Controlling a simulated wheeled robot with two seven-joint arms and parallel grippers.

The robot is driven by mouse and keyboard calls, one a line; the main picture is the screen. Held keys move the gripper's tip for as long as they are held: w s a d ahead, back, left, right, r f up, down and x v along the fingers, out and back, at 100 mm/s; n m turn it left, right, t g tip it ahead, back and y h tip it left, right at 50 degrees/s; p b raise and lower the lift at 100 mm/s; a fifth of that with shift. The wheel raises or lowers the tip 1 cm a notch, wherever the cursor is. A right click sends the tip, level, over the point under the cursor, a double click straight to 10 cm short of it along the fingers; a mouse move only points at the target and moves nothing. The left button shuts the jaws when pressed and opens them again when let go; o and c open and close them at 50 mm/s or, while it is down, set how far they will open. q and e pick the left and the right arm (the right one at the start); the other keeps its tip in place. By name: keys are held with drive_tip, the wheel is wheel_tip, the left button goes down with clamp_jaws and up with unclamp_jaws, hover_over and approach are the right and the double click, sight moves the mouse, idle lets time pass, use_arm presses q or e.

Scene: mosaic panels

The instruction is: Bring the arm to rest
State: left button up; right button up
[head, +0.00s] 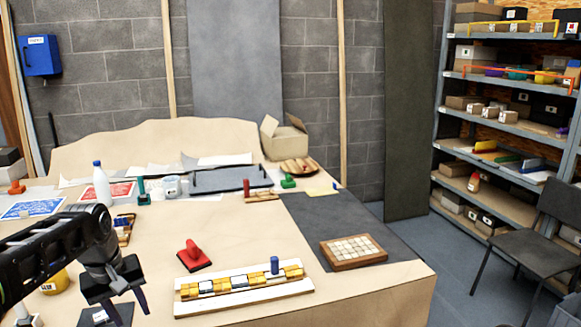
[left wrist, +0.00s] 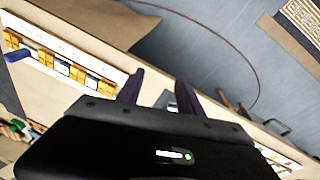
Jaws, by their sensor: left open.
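My left arm comes in from the left in the head view, with the left gripper (head: 128,302) low over the table's near left part. In the left wrist view the left gripper's two dark fingers (left wrist: 160,92) stand apart, with nothing held between them. A white mosaic panel (head: 243,297) with a row of yellow, white and dark tiles lies on the table to the right of the gripper. It also shows at the upper left of the left wrist view (left wrist: 62,66). A blue-handled piece (head: 275,265) stands on the panel. My right gripper is out of view.
A red-handled float (head: 194,256) lies behind the panel. A wooden tray of pale tiles (head: 353,250) lies on a dark mat at the right. A white bottle (head: 101,184) and a teal-handled tool (head: 142,192) stand at the back left. A yellow container (head: 55,283) sits near the left arm.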

use_arm(q)
drive_tip(key=w+d+f+m+t+h, duration=0.1)
drive_tip(key=d+f+m+t, duration=0.1)
drive_tip(key=d+f, duration=0.75)
drive_tip(key=w+d+f+m+t+h, duration=0.15)
drive_tip(key=d+f, duration=0.45)
drive_tip(key=f, duration=0.7)
drive_tip(key=s+d+f+g, duration=0.1)
drive_tip(key=s+d+f, duration=0.3)
drive_tip(key=s, duration=0.5)
drive_tip(key=s+d+f+m+g+h, duration=0.1)
drive_tip(key=s+d+f+g, duration=0.1)
drive_tip(key=s+d+f, duration=0.3)
drive_tip(key=s+d+f+g, duration=0.2)
drive_tip(key=s+d+f, duration=0.2)
drive_tip(key=s+f, duration=0.4)
drive_tip(key=s, duration=0.6)
drive_tip(key=shift+s+d+f+m, duration=0.25)
drive_tip(key=shift+f+m, duration=0.1)
drive_tip(key=shift+f, duration=0.05)
drive_tip(key=shift+h, duration=0.25)
